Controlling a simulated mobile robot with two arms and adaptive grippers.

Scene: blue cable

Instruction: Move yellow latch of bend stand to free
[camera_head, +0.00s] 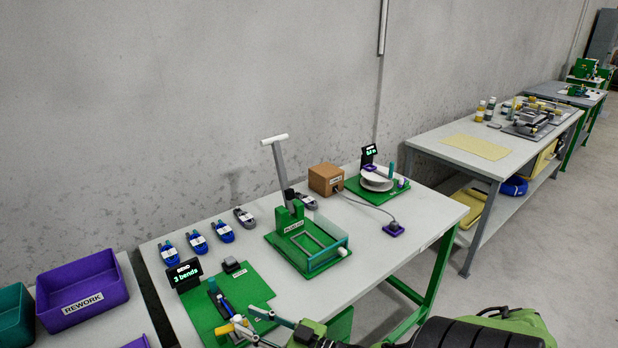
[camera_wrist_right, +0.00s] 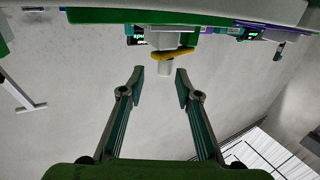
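The bend stand's green base (camera_head: 215,305) lies at the front of the near table, with a display reading "3 bends" (camera_head: 184,274) at its back left corner. The yellow latch (camera_head: 226,329) is at the stand's front, partly crowded by my gripper in the head view. In the right wrist view the yellow latch (camera_wrist_right: 172,54) lies roughly crosswise, with a pale round knob below it. My right gripper (camera_head: 256,327) is close to the latch. In the wrist view my right gripper (camera_wrist_right: 159,88) is open and empty, the latch just beyond its fingertips and apart from them. My left gripper is not in view.
A green fixture with a lever (camera_head: 302,242) stands behind the stand. Several blue cable coils (camera_head: 197,242) lie along the back left. A brown box (camera_head: 325,180) and a spool station (camera_head: 376,180) stand farther off. A purple REWORK bin (camera_head: 82,287) is left.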

